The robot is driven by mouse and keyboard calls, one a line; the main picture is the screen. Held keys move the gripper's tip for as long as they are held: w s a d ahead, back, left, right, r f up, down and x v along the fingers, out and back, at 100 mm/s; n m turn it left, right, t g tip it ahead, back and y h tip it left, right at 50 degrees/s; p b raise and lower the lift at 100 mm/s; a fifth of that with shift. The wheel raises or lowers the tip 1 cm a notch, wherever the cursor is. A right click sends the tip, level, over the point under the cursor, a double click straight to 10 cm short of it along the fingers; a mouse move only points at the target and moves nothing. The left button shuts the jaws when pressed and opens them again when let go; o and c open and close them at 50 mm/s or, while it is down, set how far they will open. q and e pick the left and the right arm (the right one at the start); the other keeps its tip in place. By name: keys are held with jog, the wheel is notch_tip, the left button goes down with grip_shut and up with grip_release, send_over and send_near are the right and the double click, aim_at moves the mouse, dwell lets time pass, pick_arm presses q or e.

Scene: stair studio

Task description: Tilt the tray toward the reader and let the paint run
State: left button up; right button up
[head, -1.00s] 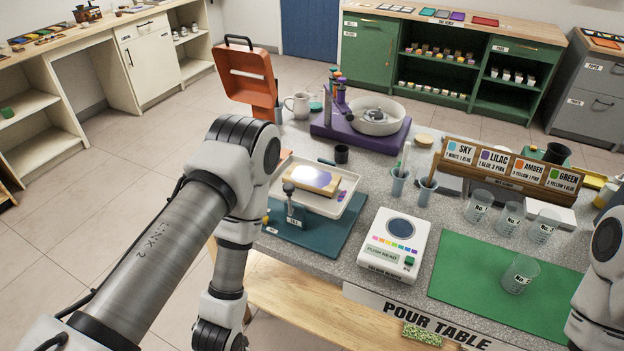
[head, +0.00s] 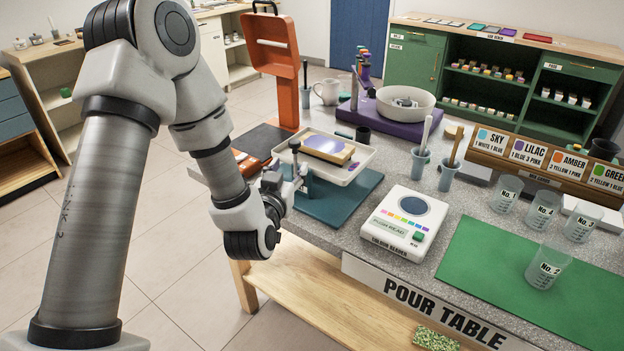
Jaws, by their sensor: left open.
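A white tray (head: 366,155) sits on a teal stand (head: 335,203) near the table's left end. A dark-knobbed lever (head: 294,147) stands at the tray's near-left side. My left gripper (head: 292,183) is open beside this lever, low at the tray's left edge. Whether the fingers touch it I cannot tell. The white colour reader (head: 396,228) stands to the right of the stand. My right gripper is out of view.
Numbered clear cups (head: 505,193) stand on the right, one on the green mat (head: 500,255). Stirrers in small pots (head: 420,165) stand behind the reader. A purple-based spinner with a white bowl (head: 405,104) and an upright orange frame (head: 277,60) are at the back.

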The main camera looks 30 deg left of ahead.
aim_at(293, 145)
pick_arm(q)
jog(key=shift+t, duration=0.3)
jog(key=w+a, duration=0.1)
jog(key=w, duration=0.1)
jog(key=w+a+r+p, duration=0.1)
jog(key=w, duration=0.2)
jog(key=w+a+r, duration=0.1)
jog(key=w, duration=0.1)
jog(key=shift+w+a+p, duration=0.1)
jog(key=shift+w+p, duration=0.1)
jog(key=shift+p, duration=0.15)
jog(key=shift+w+a+f, duration=0.1)
jog(key=shift+w+f, duration=0.05)
jog(key=shift+w, duration=0.05)
grip_shut()
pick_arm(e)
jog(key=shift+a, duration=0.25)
